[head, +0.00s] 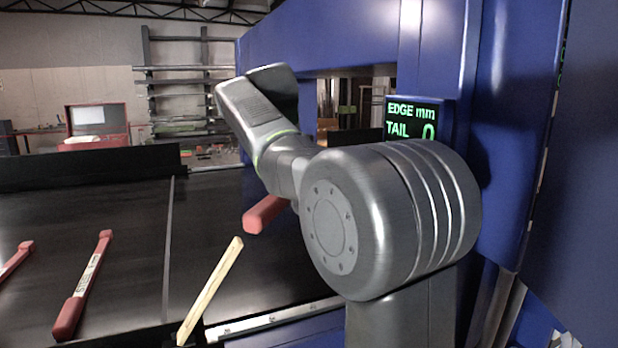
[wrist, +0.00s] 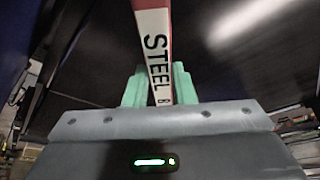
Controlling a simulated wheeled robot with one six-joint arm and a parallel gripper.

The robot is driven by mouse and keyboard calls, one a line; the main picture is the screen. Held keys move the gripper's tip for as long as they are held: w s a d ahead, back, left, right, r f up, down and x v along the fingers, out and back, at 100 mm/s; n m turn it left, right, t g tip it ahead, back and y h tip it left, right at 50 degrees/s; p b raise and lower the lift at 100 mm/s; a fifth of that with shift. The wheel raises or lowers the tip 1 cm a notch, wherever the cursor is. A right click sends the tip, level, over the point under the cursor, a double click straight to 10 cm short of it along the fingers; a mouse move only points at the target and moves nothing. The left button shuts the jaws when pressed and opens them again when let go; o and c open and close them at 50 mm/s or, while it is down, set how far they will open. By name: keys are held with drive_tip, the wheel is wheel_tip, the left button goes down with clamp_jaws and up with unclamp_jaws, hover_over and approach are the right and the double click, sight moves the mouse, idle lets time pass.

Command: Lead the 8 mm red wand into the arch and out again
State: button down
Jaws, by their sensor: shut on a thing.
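A red wand (wrist: 153,48) with a white label reading "STEEL 8" is held between the green fingertips of my gripper (wrist: 160,88) in the wrist view. The fingers are shut on it from both sides, and its red part runs away toward the top of that view. In the head view a thick red end, likely the same wand's (head: 264,214), shows below my arm; my arm hides the rest and the gripper. The blue arch (head: 335,42) stands over the dark belt (head: 135,235), its opening partly covered by my arm.
Two other red wands (head: 84,285) (head: 14,260) lie on the belt at the left. A pale wooden stick (head: 210,290) lies nearer the front edge. A display (head: 412,120) on the arch reads "EDGE mm TAIL 0", partly hidden. Dark side rails (head: 90,168) edge the belt.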

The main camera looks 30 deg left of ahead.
drive_tip(key=s+a, duration=1.7)
drive_tip(key=s, duration=0.3)
drive_tip(key=shift+s+a, duration=0.35)
idle(0.4)
